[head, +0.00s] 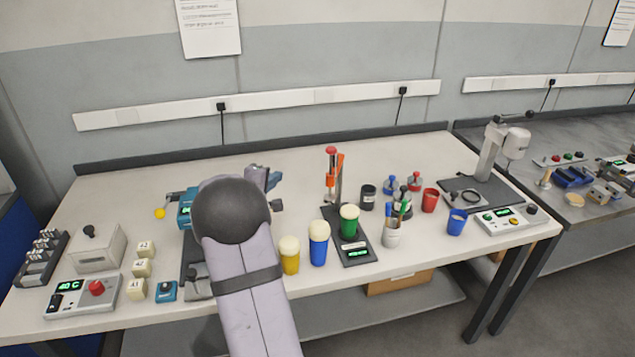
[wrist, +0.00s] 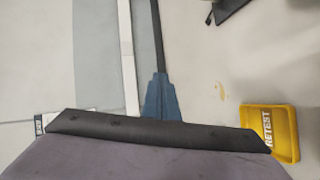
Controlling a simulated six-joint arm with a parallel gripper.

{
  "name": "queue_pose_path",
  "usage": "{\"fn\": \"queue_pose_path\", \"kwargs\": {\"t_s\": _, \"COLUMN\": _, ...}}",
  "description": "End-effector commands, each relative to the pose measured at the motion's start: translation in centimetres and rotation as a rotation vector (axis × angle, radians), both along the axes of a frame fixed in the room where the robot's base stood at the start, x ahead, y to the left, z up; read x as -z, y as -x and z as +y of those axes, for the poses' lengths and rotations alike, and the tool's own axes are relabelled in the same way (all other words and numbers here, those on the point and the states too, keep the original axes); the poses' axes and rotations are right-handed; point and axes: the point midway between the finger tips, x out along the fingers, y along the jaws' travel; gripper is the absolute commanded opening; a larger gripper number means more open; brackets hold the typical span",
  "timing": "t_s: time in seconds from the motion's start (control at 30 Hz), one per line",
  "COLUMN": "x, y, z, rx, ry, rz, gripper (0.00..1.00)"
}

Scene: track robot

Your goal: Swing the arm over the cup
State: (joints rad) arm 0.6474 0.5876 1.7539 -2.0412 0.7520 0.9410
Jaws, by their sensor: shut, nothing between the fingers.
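Several cups stand on the bench in the head view. A red cup (head: 430,201) and a blue cup (head: 456,223) are right of centre. A yellow cup (head: 290,264), a taller blue cup (head: 318,254) and a green cup (head: 349,228), all with pale rounded tops, stand just right of my arm. The green one is on a dark base with a lit display. My arm rises from the bottom, left of these cups, and hides part of the bench. My gripper (wrist: 157,132) shows as a dark edge low in the wrist view, shut and empty. No cup shows in the wrist view.
A white pot of pens (head: 392,235) and a black jar (head: 368,198) stand among the cups. A tall orange-handled device (head: 333,180) is behind them. A press (head: 492,165) is at right. The wrist view shows a yellow RETEST tray (wrist: 270,130).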

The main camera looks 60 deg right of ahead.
Motion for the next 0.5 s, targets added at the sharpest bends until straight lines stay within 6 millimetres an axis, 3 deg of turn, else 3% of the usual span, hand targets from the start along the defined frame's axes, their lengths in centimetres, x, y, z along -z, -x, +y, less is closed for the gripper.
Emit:
{"fn": "queue_pose_path", "kwargs": {"t_s": 0.2, "x": -0.6, "y": 4.7, "z": 4.2, "rx": 0.133, "ry": 0.180, "rz": 0.044, "gripper": 0.00}}
{"fn": "queue_pose_path", "kwargs": {"t_s": 0.5, "x": -2.3, "y": 7.3, "z": 6.6, "rx": 0.194, "ry": 0.299, "rz": 0.061, "gripper": 0.00}}
